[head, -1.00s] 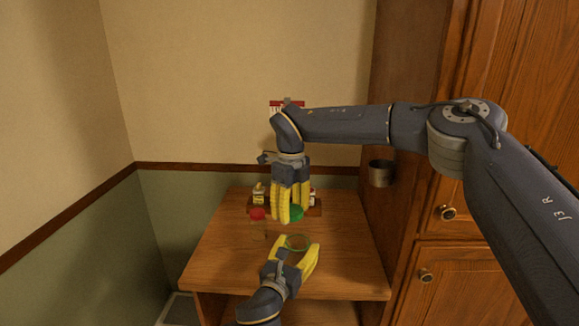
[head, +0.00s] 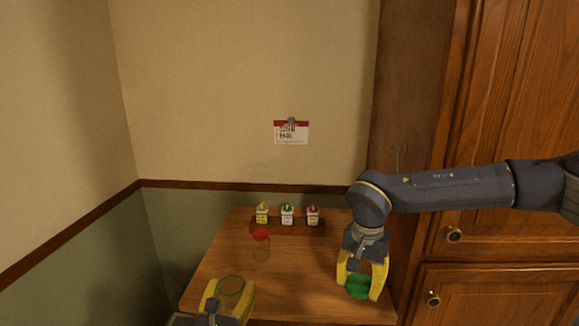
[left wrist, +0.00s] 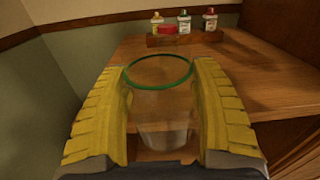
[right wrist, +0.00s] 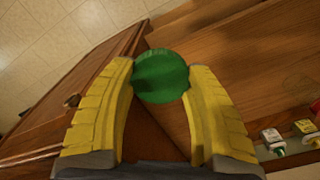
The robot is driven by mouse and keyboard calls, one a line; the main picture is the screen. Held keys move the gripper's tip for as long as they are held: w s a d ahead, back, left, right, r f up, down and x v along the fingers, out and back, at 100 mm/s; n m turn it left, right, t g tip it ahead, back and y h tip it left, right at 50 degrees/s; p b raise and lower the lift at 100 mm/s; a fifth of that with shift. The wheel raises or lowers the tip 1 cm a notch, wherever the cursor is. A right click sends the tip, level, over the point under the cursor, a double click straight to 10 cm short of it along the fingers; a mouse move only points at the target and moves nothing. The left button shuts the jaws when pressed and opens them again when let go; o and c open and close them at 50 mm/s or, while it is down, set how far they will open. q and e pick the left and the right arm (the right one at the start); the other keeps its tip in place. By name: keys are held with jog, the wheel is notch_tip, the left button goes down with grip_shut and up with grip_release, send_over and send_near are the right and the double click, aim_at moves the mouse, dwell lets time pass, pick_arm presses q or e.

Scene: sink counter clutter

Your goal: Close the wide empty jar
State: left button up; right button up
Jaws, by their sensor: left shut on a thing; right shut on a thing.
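The wide clear jar (left wrist: 160,95) with a green rim is between the yellow fingers of my left gripper (left wrist: 162,105), which is shut on it. The jar is open at the top and looks empty. My right gripper (right wrist: 160,85) is shut on a green lid (right wrist: 160,76), seen round and face-on in the right wrist view. In the head view the green lid (head: 360,287) is at the table's right side, apart from the jar.
A narrower clear jar with a red lid (head: 261,234) stands mid-left on the wooden table (head: 300,265). At the back a wooden rack holds three small bottles with yellow, green (head: 287,214) and red caps. A wooden cabinet (head: 480,210) stands to the right. The table's middle is clear.

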pick_arm(q)
jog(key=s+a+n+y, duration=0.1)
jog(key=s+a, duration=0.2)
jog(key=a, duration=0.3)
jog(key=shift+s+r+y, duration=0.35)
jog(key=shift+r+y, duration=0.05)
jog(key=shift+r, duration=0.05)
pick_arm(e)
jog(key=s+d+f+n, duration=0.1)
jog(key=s+d+n, duration=0.2)
jog(key=s+n, duration=0.3)
jog(key=shift+s+d+f+n, duration=0.3)
jog(key=shift+d+n, duration=0.1)
jog(key=shift+n, duration=0.2)
pick_arm(q)
jog(key=d+f+m+g+h, duration=0.2)
jog(key=d+m+h, duration=0.2)
jog(key=d, duration=0.3)
jog(key=d+f+m+g+h, duration=0.2)
jog(key=d+m+h, duration=0.2)
jog(key=d+h, duration=0.3)
jog(key=shift+s+d+f+h, duration=0.3)
jog(key=shift+s+d, duration=0.15)
